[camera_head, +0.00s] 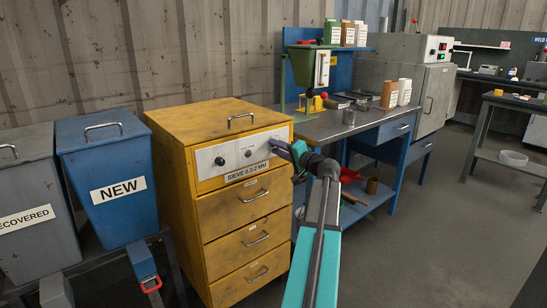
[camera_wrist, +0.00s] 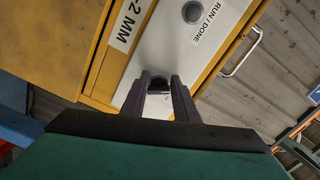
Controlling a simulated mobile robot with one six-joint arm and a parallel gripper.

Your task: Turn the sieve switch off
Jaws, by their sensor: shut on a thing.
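The sieve is a yellow cabinet (camera_head: 218,125) with a light control panel (camera_head: 205,162) labelled "SIEVE 0.2-2 MM". My gripper (camera_head: 274,146) reaches the panel's right end from the right. In the wrist view, my gripper's dark fingers (camera_wrist: 162,84) are shut on a small dark switch (camera_wrist: 158,91) at the panel. The switch is mostly hidden, and its setting cannot be read. A round button or lamp marked "RUN / DONE" (camera_wrist: 192,12) sits beyond the fingertips.
A blue bin marked "NEW" (camera_head: 106,170) and a grey "RECOVERED" bin (camera_head: 25,205) stand left of the sieve. A workbench (camera_head: 330,124) with a green press and bottles stands close at its right. The floor (camera_head: 415,240) at right is clear.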

